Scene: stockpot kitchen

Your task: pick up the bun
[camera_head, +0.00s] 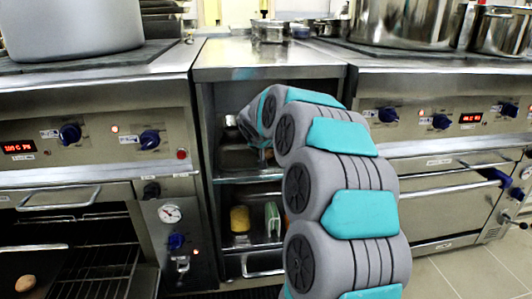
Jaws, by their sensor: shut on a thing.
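A small brown rounded thing that looks like the bun (25,284) lies on a dark surface in the open oven at the lower left. My grey and teal arm rises from the bottom middle and bends toward the upper shelf of the open cabinet in the centre. I cannot make out my gripper's jaws; the end of the arm is lost against the dark cabinet. What the jaws hold cannot be seen.
The cabinet's lower shelf (228,246) holds a yellow thing (240,218) and a pale green one (272,219). Metal pans (238,157) stand on the upper shelf. Stoves with large pots (72,28) flank the cabinet. Tiled floor (470,272) is clear at the lower right.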

